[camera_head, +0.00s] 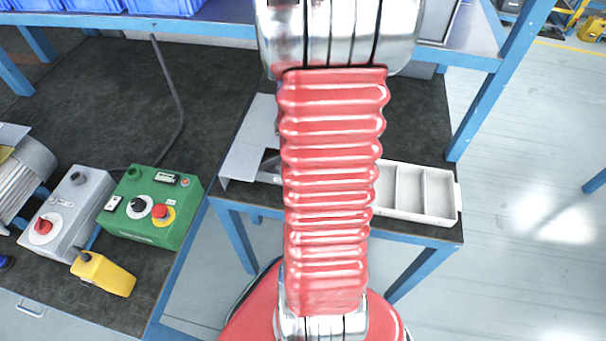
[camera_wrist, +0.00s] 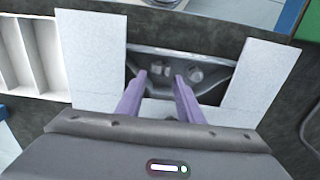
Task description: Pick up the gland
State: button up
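In the wrist view my gripper (camera_wrist: 160,76) has two purple fingers, apart, with no object clearly held between them. They reach over a dark recess between two pale panels. Small grey metallic parts (camera_wrist: 195,73) lie in that recess, by and just beyond the fingertips. One of them may be the gland, but they are too small and blurred to tell. In the head view my arm covers the middle of the bench and hides the gripper and most of the recess.
A white compartment tray (camera_head: 421,217) sits right of my arm, at the bench edge; its visible compartments look empty. A pale panel (camera_head: 246,148) stands left of my arm. A green control box (camera_head: 150,222), a grey box (camera_head: 68,208) and a yellow pendant (camera_head: 105,274) occupy the left bench.

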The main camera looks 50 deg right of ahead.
jog(key=shift+f, duration=2.7)
jog(key=shift+c, duration=0.7)
jog(key=c, duration=0.6)
jog(key=shift+o, duration=0.2)
jog(key=shift+r, duration=0.1)
notch_tip(320, 180, up, 10)
